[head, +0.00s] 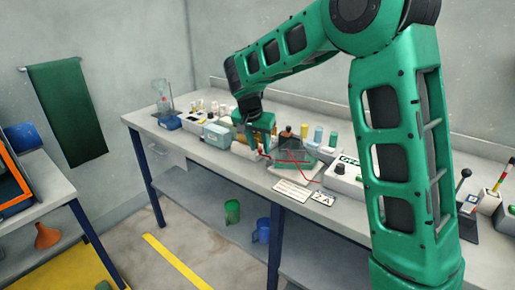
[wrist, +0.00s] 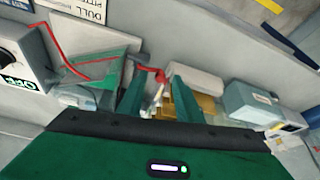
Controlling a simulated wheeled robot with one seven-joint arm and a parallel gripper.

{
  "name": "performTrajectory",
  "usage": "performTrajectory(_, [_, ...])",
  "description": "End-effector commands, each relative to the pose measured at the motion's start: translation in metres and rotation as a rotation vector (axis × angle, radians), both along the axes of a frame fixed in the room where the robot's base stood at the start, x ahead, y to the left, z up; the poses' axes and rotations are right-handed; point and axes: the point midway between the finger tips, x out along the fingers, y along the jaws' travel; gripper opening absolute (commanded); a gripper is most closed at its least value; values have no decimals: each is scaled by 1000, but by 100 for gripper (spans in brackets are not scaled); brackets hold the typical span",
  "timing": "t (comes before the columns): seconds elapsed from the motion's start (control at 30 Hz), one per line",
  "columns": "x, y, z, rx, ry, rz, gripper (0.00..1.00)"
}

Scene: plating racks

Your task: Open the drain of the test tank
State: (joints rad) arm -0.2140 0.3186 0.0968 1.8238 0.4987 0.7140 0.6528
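The test tank is a clear, green-tinted box (head: 288,150) on the bench, just right of my gripper (head: 260,143) in the head view. In the wrist view the tank (wrist: 98,68) is left of my gripper (wrist: 158,86). A small red part (wrist: 157,74), which looks like the drain's handle, shows at the tank's side near my fingertips. My green fingers are spread with a gap between them. Whether they touch the red part I cannot tell. The drain's outlet is not clear in either view.
A red cable (wrist: 62,50) loops over the tank from a white meter box (wrist: 20,65). A grey-blue box (head: 217,134) and several bottles stand close by on the bench. A label card (head: 291,190) lies at the front edge.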

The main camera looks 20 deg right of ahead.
Motion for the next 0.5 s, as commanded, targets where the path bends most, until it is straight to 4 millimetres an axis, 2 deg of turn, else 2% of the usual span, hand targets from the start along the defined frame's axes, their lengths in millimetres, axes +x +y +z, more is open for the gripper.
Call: performTrajectory(0.5, [-24,23,80,1,-2,1,32])
